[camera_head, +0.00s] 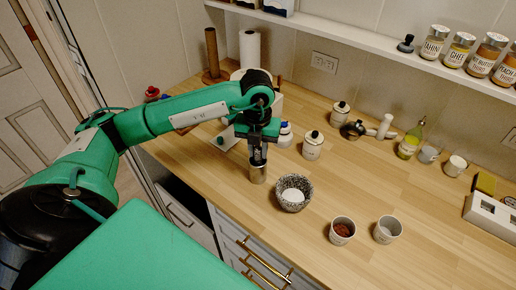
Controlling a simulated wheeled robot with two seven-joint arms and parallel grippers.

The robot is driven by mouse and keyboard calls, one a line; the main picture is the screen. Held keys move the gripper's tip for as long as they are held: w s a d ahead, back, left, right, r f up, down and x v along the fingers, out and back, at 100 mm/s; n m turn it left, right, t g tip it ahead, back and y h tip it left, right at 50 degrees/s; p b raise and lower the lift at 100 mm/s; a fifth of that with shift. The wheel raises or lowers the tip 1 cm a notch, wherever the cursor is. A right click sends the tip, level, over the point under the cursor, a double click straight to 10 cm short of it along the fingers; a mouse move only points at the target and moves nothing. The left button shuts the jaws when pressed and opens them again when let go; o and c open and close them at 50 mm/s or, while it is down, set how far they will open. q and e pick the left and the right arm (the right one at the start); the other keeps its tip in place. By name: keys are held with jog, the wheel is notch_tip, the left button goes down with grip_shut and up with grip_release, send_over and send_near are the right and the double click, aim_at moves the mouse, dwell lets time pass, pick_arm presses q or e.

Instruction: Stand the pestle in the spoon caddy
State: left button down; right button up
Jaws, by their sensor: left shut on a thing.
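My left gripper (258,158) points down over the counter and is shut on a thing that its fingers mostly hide. It looks like the dark pestle, but its outline is not clear. A small tan-grey metallic cylinder (257,174), which looks like the spoon caddy, stands upright right below the fingertips. I cannot tell how deep the held thing reaches into it. My right gripper is not in view.
A speckled stone bowl (293,203) with white contents stands just right of the cylinder. Two cups (342,231) (387,230) stand near the front edge. Jars, including a white one (312,150), stand behind. A shelf (400,52) runs along the wall. The middle right counter is clear.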

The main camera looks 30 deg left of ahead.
pick_arm(q)
jog(key=shift+f+b, duration=0.45)
jog(key=shift+f, duration=0.05)
jog(key=c, duration=0.7)
grip_release()
jog(key=shift+r, duration=0.15)
jog(key=shift+r+p, duration=1)
jog(key=shift+r, duration=0.65)
jog(key=shift+r+p, duration=0.95)
jog(key=shift+r, duration=0.8)
jog(key=shift+f, duration=0.1)
